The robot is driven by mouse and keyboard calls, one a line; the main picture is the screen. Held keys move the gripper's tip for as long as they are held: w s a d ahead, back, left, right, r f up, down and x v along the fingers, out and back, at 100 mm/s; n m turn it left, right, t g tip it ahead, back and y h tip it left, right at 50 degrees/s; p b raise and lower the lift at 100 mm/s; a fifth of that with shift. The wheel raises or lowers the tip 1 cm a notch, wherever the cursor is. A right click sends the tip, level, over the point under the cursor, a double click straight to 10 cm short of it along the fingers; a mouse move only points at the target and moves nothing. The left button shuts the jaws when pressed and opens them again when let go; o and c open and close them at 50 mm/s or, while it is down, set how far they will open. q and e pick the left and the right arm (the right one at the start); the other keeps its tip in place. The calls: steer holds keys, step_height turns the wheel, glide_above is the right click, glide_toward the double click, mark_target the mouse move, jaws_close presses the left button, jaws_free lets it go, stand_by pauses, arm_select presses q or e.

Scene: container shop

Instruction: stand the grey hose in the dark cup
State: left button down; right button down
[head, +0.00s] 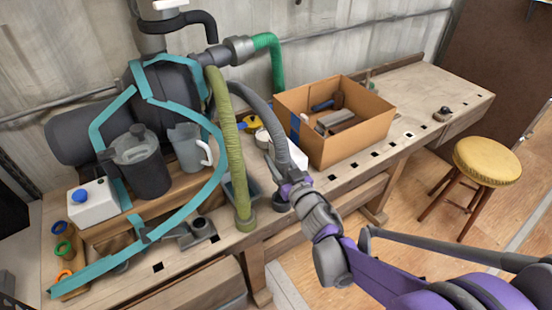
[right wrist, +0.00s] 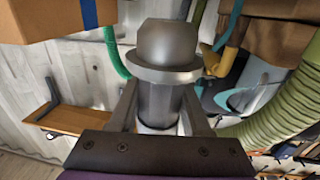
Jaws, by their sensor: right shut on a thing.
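The grey hose (head: 258,107) arcs down from the machine's pipe to my right gripper (head: 287,187). My right gripper is shut on the hose's grey end piece. In the right wrist view the end piece (right wrist: 165,68), with a wide collar, sits between the two fingers. My left gripper is not in view.
An olive hose (head: 228,140) stands close left of the gripper. A cardboard box (head: 350,147) with tools is to the right. A teal hose (head: 207,187), dark jug (head: 145,172) and clear pitcher (head: 187,150) are left.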

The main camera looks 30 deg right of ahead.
step_height(320, 180, down, 6)
steer(key=b, duration=0.4)
steer(key=shift+f+b, duration=1.25)
steer(key=shift+f, duration=0.2)
stand_by(2.0)
steer(key=shift+c, duration=1.4)
jaws_free()
steer(key=s+p, duration=0.1)
steer(key=s, duration=0.9)
steer(key=shift+s+a, duration=0.25)
steer(key=shift+s, duration=0.15)
